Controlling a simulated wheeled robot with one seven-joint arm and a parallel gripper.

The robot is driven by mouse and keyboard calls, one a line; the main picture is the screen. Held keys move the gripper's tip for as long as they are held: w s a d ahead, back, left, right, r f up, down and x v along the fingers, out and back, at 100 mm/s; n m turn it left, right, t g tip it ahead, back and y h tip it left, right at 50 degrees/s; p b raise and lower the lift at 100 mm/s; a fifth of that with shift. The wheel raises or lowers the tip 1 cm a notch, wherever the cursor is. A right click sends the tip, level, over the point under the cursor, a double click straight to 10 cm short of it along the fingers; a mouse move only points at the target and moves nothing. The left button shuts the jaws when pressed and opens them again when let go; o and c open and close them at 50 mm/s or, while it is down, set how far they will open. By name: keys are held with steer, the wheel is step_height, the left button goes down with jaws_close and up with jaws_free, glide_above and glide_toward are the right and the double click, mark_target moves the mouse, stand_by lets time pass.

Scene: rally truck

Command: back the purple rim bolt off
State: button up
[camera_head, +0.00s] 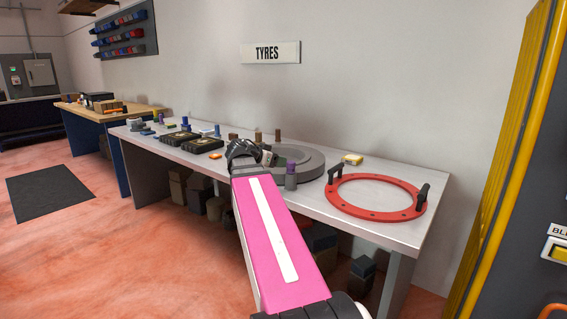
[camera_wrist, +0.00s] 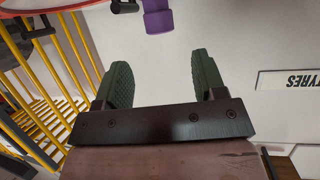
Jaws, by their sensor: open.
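The purple rim bolt (camera_head: 291,167) stands upright on the bench, in or on a small grey piece (camera_head: 291,181) at the front edge of the round grey turntable (camera_head: 308,165). In the wrist view the purple bolt (camera_wrist: 158,16) shows at the top, cut by the frame edge, beyond my fingertips and roughly in line with the gap between them. My gripper (camera_wrist: 158,60) is open and nothing lies between its two dark ribbed fingers. In the head view my gripper (camera_head: 268,157) is small, left of the bolt, and partly hidden by my pink arm.
A red ring (camera_head: 377,212) with two black handles lies on the bench to the right. A yellow box (camera_head: 352,159) lies behind it. Dark trays (camera_head: 175,143) and small parts crowd the left. Brown pegs stand behind the turntable. A yellow-barred cage (camera_wrist: 45,100) shows in the wrist view.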

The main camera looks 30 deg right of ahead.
steer(key=shift+v, duration=0.95)
steer(key=a+f+n+y, duration=0.3)
steer(key=a+f+n, duration=0.15)
steer(key=f, duration=0.55)
steer(key=a+f+n+y, duration=0.35)
steer(key=a+f, duration=0.25)
steer(key=f, duration=0.5)
steer(key=s+a+f+n+g+y, duration=0.1)
steer(key=s+a+f+n+y, duration=0.2)
steer(key=a+f, duration=0.4)
steer(key=s+a+f+n+g+y, duration=0.1)
steer(key=s+a+f+n+y, duration=0.3)
steer(key=a+f, duration=0.4)
step_height(320, 180, down, 3)
steer(key=shift+s+a+r+n+g, duration=0.2)
steer(key=shift+s+n+g, duration=0.15)
steer(key=shift+s, duration=0.55)
